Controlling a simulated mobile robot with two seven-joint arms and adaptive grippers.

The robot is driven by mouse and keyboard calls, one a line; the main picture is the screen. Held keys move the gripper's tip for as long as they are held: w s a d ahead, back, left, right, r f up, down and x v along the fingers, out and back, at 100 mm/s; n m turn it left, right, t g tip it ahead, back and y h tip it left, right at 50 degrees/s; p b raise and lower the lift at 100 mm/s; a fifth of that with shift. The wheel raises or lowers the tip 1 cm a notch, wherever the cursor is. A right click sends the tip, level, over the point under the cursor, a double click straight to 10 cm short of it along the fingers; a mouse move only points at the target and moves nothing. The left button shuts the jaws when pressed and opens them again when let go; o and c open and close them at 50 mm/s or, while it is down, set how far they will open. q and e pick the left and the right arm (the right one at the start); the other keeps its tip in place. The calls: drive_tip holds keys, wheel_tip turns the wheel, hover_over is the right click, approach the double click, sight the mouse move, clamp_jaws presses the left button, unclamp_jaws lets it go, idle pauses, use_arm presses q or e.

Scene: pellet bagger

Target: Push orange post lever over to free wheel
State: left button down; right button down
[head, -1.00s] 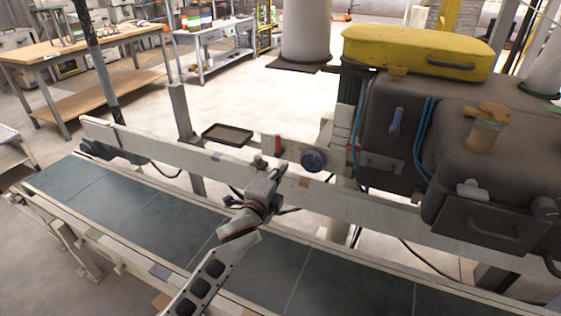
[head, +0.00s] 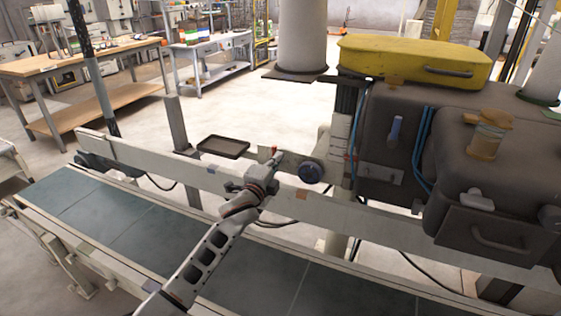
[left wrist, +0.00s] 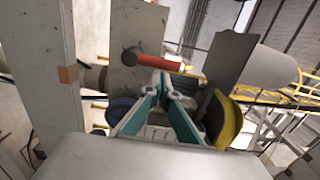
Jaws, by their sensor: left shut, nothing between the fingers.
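The orange-red post lever (head: 274,149) stands on a plate at the conveyor's far rail and is partly hidden by my gripper. In the left wrist view the lever (left wrist: 157,62) sticks out sideways from a grey plate (left wrist: 128,76). The dark blue wheel (head: 311,172) is just right of it; part of it shows in the left wrist view (left wrist: 118,110) behind a finger. My left gripper (head: 272,161) is shut and empty. Its teal fingertips (left wrist: 164,80) are close beside the lever; I cannot tell if they touch. My right gripper is out of view.
The white rail (head: 170,170) runs along the belt (head: 130,235) under my left arm. A dark tray (head: 223,147) stands left of the lever. The grey machine (head: 390,150) with a yellow case (head: 415,62) fills the right.

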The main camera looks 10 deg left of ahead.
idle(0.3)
use_arm(q)
drive_tip(key=shift+a+r+n+p, duration=0.15)
drive_tip(key=shift+n+p, duration=0.15)
